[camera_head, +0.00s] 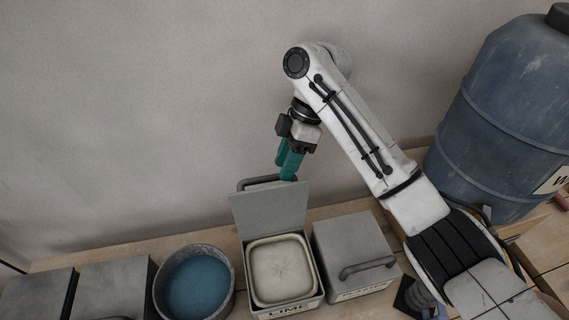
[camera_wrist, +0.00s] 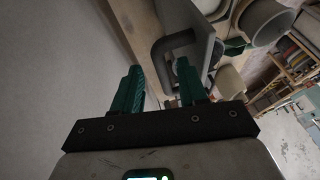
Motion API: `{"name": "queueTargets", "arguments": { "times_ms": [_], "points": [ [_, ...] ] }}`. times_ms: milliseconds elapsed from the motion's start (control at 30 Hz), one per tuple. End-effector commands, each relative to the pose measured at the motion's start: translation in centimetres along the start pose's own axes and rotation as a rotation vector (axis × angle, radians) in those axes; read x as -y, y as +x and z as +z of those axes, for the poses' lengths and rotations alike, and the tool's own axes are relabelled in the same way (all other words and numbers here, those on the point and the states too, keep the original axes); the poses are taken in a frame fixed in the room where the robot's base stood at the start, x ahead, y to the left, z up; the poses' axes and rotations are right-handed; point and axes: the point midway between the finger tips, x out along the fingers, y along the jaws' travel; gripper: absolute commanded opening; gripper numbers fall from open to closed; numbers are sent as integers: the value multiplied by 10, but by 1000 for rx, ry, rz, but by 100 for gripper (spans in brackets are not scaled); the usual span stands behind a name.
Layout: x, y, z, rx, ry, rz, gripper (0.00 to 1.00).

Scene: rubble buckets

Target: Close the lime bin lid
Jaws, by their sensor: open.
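The lime bin (camera_head: 312,299) is a grey box with a LIME label on its front, holding a pale, rounded-square content. Its grey lid (camera_head: 270,212) stands raised at the back of the bin, open and nearly upright. A dark loop handle (camera_head: 258,181) sticks out behind the lid's top edge. My gripper (camera_head: 287,175) has green fingers pointing down by the lid's top right corner, next to the handle. In the wrist view the open fingers (camera_wrist: 160,72) are apart, with the handle (camera_wrist: 157,58) and lid (camera_wrist: 203,48) showing between and beyond them. Contact cannot be told.
A closed grey bin (camera_head: 352,246) with a handle stands right of the lime bin. A round bucket of blue material (camera_head: 228,290) stands left, with more grey boxes beyond. A large blue barrel (camera_head: 500,110) is at right. The wall (camera_head: 130,120) is close behind the bench.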

Motion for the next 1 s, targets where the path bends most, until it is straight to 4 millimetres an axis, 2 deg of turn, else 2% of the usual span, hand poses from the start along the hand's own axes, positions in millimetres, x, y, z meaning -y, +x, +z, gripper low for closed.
{"name": "queueTargets", "arguments": {
  "times_ms": [200,467,900,1000],
  "points": [
    [0,12,0,0,0,1,42],
    [0,13,0,0,0,1,42],
    [0,13,0,0,0,1,0],
    [0,13,0,0,0,1,0]
  ]
}}
